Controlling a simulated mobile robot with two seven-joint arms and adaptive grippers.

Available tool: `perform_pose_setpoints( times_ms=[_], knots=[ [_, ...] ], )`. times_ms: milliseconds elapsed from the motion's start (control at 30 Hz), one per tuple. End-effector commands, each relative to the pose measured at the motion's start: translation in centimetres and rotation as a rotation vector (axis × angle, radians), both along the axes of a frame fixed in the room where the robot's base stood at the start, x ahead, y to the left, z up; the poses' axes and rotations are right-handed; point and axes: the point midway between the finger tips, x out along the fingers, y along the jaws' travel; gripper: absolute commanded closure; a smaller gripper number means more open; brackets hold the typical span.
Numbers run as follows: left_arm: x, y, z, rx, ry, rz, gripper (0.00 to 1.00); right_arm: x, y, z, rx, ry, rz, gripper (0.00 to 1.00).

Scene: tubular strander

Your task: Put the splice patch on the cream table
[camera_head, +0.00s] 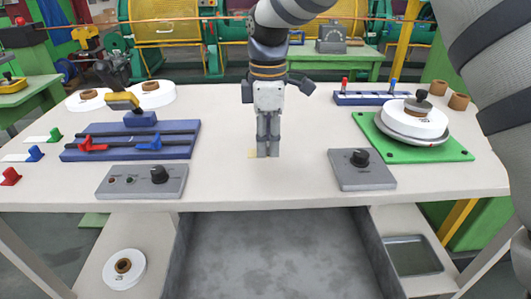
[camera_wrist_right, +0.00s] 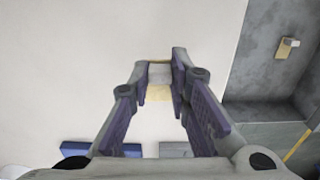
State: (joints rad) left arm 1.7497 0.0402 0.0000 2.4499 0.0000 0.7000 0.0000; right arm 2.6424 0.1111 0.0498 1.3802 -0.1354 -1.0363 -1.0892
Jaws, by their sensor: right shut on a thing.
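The splice patch (camera_head: 252,153) is a small, thin, pale yellow piece at the middle of the cream table (camera_head: 300,185). My right gripper (camera_head: 267,154) points straight down over the table and is shut on the patch, whose edge shows to the left of the fingertips. In the right wrist view the patch (camera_wrist_right: 157,93) shows as a tan piece at the fingertips, against the pale tabletop. The fingers hide part of it. The patch is at or very close to the tabletop; I cannot tell whether it touches. My left gripper is not in view.
A blue splicing fixture (camera_head: 185,138) and a grey control box (camera_head: 142,181) stand at left. Another grey box (camera_head: 361,169) and a green plate (camera_head: 455,150) with a white reel (camera_head: 412,121) are at right. A grey open bin (camera_head: 270,255) lies below the front edge.

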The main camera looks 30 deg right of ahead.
Motion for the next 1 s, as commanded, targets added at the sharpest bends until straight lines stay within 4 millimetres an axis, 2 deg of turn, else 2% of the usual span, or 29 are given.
perform_pose_setpoints(
  times_ms=[200, 533, 567, 633, 1000],
  knots=[
    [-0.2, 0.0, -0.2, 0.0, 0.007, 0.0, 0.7, 0.3, -0.3, -3.5, -0.001, 0.0, -0.001, 0.93],
    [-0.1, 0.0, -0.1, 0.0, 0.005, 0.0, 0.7, 0.3, -0.3, -3.8, 0.0, -0.001, -0.001, 0.93],
    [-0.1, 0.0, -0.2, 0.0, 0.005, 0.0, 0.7, 0.3, -0.3, -3.8, 0.0, -0.002, -0.001, 0.8],
    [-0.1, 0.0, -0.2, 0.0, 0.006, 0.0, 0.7, 0.3, -0.3, -3.8, 0.0, -0.002, -0.001, 0.64],
    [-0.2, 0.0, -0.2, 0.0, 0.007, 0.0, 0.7, 0.3, -0.2, -3.3, 0.0, -0.003, -0.001, 0.62]
  ],
)
